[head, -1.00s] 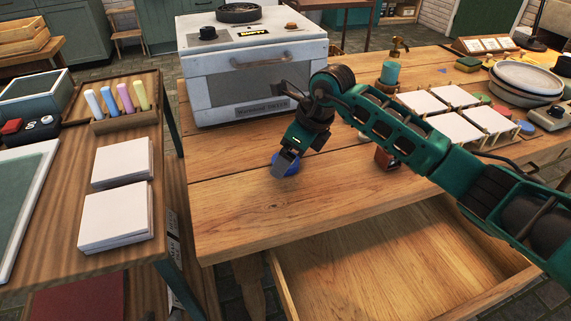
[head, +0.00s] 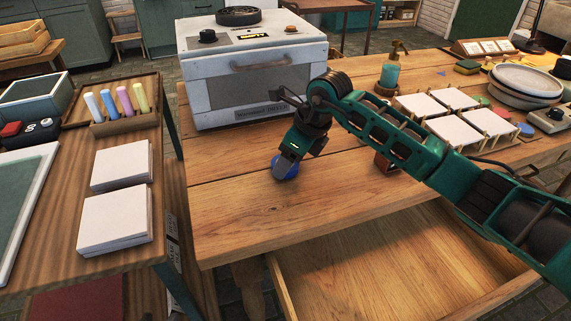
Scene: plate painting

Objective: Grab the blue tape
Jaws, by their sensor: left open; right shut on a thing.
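The blue tape (head: 291,172) is on the wooden table, in front of the white kiln. My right gripper (head: 284,168) reaches down to it from the right, its fingers shut on the tape and covering part of it. Whether the tape is lifted off the table cannot be told. My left gripper is not in view.
The white kiln (head: 255,85) stands behind the gripper. An open, empty drawer (head: 390,260) juts from the table's front. A brown object (head: 382,163) sits partly behind my arm. White tiles (head: 457,133), plates (head: 525,80) and a teal pump bottle (head: 390,72) stand at right. The table's front left is clear.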

